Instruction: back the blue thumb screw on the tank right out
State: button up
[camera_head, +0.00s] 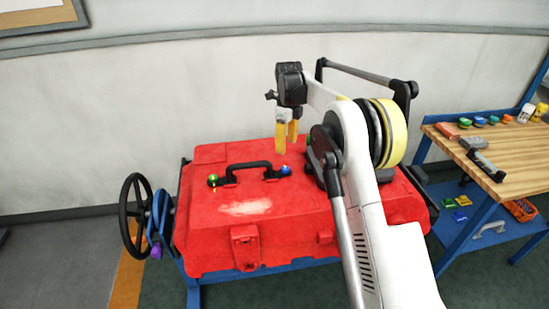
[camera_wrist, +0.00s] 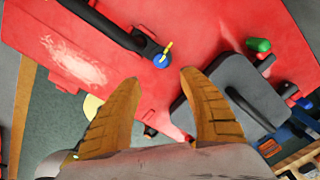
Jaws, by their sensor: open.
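The blue thumb screw (camera_head: 285,169) sits on the red tank (camera_head: 290,225), at the right end of its black handle. In the wrist view the screw (camera_wrist: 159,62) is a round blue head with a yellow bar across it, beside the handle's end. My gripper (camera_head: 286,147) hangs above the tank with yellow fingers pointing down, over the screw. In the wrist view my gripper (camera_wrist: 159,77) is open and empty, with the screw just beyond the gap between the fingertips. The fingers look apart from the screw.
A green knob (camera_head: 212,179) is at the handle's (camera_head: 250,166) left end. A black handwheel (camera_head: 135,215) stands left of the tank. A dark raised fitting (camera_wrist: 235,95) on the tank lies right of the screw. A wooden bench (camera_head: 492,160) with small items stands at right.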

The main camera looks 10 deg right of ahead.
aim_at(285, 168)
notch_tip(285, 168, down, 11)
jog(key=b, duration=0.3)
jog(key=shift+w+f+b, duration=0.15)
jog(key=shift+b, duration=0.25)
grip_shut()
